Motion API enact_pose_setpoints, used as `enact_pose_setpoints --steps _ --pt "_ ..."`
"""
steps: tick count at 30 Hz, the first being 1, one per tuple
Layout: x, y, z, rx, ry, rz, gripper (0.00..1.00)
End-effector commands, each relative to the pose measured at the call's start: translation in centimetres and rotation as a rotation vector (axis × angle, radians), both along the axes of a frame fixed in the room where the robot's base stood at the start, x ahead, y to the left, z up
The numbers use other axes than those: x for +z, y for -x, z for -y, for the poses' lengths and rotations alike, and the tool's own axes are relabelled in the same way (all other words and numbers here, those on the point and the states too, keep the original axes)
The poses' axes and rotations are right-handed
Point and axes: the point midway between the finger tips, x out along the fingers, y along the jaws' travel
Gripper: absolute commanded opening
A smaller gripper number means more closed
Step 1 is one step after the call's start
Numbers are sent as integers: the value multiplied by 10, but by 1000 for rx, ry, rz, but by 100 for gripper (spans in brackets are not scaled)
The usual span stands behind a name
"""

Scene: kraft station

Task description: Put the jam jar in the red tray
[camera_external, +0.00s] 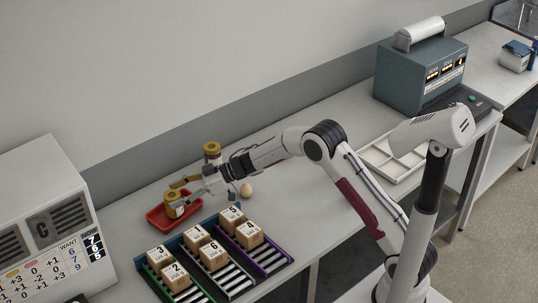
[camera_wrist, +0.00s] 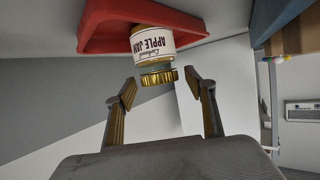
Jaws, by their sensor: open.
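The jam jar (camera_external: 173,209), with a gold lid and a white label, is at the red tray (camera_external: 155,217) in the external view. In the wrist view the jar (camera_wrist: 152,42) shows its "APPLE JAM" label, with its lid toward my fingers and the red tray (camera_wrist: 95,30) around its far end. It appears to stand in the tray; its base is hidden. My gripper (camera_external: 181,193) is open beside the jar. In the wrist view my gripper's fingertips (camera_wrist: 165,91) are spread, with the lid just beyond them and empty space between.
Another gold-lidded jar (camera_external: 212,149) stands behind my gripper. A small egg-like thing (camera_external: 246,190) lies to its right. Numbered boxes (camera_external: 213,257) sit on roller racks in front. A white divided tray (camera_external: 393,158) is farther right. Bare table lies between.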

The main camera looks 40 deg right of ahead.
Motion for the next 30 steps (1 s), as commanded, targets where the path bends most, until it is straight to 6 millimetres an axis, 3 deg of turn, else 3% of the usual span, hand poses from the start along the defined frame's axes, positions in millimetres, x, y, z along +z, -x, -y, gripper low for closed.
enact_pose_setpoints --steps 18,30 --pt "33 41 68 -2 0 0 55" --pt "38 49 80 -1 0 0 55"
